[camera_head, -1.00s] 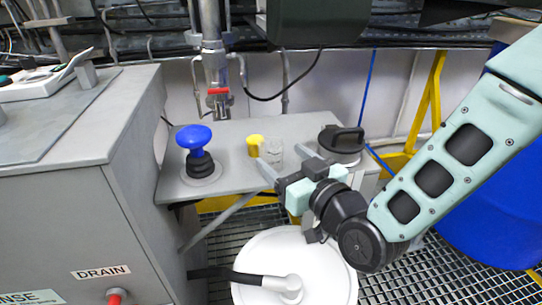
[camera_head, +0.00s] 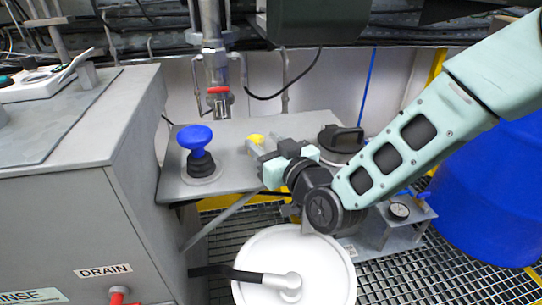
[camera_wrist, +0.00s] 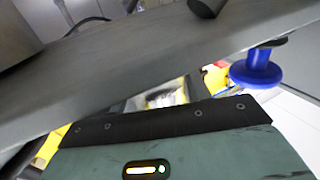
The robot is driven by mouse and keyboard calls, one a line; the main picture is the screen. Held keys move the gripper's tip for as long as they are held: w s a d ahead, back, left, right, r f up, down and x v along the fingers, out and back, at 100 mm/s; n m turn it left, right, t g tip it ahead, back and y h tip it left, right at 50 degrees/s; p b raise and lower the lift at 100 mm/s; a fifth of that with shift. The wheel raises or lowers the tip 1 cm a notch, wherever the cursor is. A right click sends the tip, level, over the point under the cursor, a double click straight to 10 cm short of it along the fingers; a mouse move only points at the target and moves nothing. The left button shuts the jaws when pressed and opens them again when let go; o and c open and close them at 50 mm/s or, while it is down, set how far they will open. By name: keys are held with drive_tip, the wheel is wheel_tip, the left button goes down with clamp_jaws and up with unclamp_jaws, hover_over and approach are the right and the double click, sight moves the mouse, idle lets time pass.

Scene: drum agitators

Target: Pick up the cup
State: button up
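My gripper (camera_head: 263,147) is above the grey shelf, with its fingertips close to the yellow cap-like piece (camera_head: 256,139). The clear cup cannot be made out in the head view; the gripper covers the place where it stood. In the wrist view a small, partly see-through patch with yellow in it shows just past the gripper's edge, but I cannot tell if it is the cup. The fingers are too small and overlapped to tell whether they are open or shut on anything.
A blue knob (camera_head: 194,137) on a black bellows stands left on the shelf (camera_head: 235,181). A black-lidded container (camera_head: 340,143) is to the right. A pipe with a red valve handle (camera_head: 218,90) hangs above. A white drum lid (camera_head: 310,255) lies below, a blue drum (camera_head: 490,190) at right.

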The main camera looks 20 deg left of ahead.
drive_tip(key=c, duration=0.4)
